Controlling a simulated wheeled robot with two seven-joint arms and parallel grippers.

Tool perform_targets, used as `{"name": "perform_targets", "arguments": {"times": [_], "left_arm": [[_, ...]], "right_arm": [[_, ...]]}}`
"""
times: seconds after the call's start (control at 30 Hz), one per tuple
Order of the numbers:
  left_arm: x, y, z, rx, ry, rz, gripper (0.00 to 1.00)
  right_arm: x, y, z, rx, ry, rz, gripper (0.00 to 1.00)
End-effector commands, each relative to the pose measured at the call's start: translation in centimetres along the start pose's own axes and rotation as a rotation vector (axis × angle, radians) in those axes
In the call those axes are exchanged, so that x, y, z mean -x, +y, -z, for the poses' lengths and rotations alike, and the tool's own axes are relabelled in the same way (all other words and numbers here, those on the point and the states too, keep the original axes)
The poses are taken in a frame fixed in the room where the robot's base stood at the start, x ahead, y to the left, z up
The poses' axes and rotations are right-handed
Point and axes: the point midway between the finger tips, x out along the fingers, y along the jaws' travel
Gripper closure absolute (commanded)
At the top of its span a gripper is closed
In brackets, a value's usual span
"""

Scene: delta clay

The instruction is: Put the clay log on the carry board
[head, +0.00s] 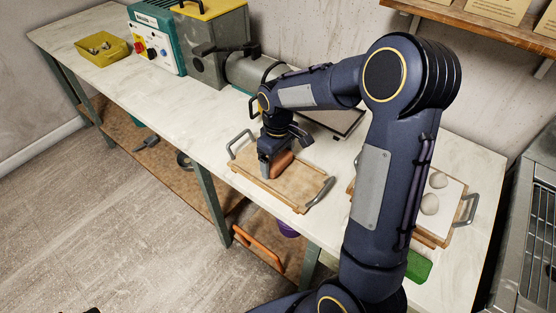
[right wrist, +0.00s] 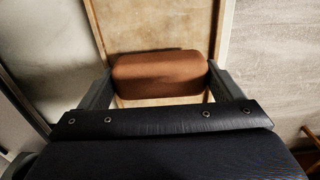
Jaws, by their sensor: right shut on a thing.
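The brown clay log (head: 284,162) is between the fingers of my right gripper (head: 271,171), over the middle of the wooden carry board (head: 303,192) with grey end handles. In the right wrist view, the log (right wrist: 160,74) lies level across the gap, with a finger against each end. The board (right wrist: 155,25) shows beneath and beyond it. The log is very low, at or just above the board; I cannot tell whether it touches. My right gripper hides part of the log in the head view. My left gripper does not show clearly.
A second board (head: 461,231) with a white sheet and pale round lumps stands to the right, partly behind my right arm. A green block (head: 418,266) lies near the front edge. Machines and a yellow tray (head: 103,49) stand at the far left. The bench front edge runs close by the carry board.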

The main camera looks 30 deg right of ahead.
Motion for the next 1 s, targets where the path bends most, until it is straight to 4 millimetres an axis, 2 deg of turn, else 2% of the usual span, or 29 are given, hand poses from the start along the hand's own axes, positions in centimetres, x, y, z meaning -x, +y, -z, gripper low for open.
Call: {"name": "perform_targets", "arguments": {"times": [0.07,0.43,0.47,0.53,0.87,1.0], "left_arm": [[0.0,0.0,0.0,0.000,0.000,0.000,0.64],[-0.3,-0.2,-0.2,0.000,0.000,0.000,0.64],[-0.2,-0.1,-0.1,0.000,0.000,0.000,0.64],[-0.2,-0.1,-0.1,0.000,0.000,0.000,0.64],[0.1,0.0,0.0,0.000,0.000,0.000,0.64],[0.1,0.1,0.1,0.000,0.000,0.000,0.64]], "right_arm": [[-0.9,0.0,-0.1,0.000,-0.001,0.001,0.50],[-1.3,0.0,0.0,0.000,0.002,0.000,0.50],[-1.2,0.0,0.0,0.000,0.001,0.000,0.10],[-1.2,0.0,0.0,0.000,0.001,0.000,0.01],[-0.5,0.0,0.0,0.000,0.002,-0.001,0.00],[1.7,0.0,0.1,0.000,0.006,-0.003,0.00]]}}
